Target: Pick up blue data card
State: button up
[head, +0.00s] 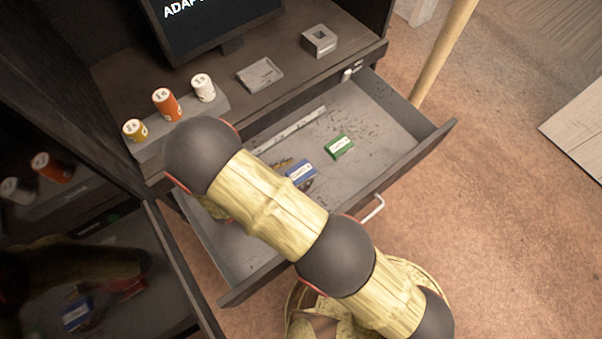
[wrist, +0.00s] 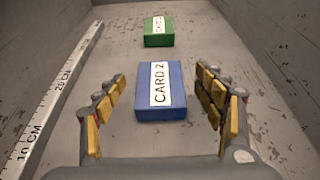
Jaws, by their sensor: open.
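The blue data card (wrist: 177,98) lies on the drawer floor, with a white label reading CARD 2. In the wrist view it is centred just ahead of and between the fingers of my gripper (wrist: 163,95). The fingers are spread, with clear gaps on both sides of the card, and hold nothing. In the head view the blue card (head: 301,172) shows beside my arm, which hides most of the gripper. A green card (wrist: 159,31) lies farther along the drawer; it also shows in the head view (head: 340,147).
The open drawer (head: 436,138) has raised walls around the cards. A ruler (wrist: 62,80) lies along the left in the wrist view. Orange, white and yellow canisters (head: 166,104) stand on the bench above, near a grey tray (head: 260,75) and a square block (head: 319,40).

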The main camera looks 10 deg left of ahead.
jog(key=shift+x, duration=1.4)
jog(key=shift+c, duration=1.4)
jog(key=c, duration=1)
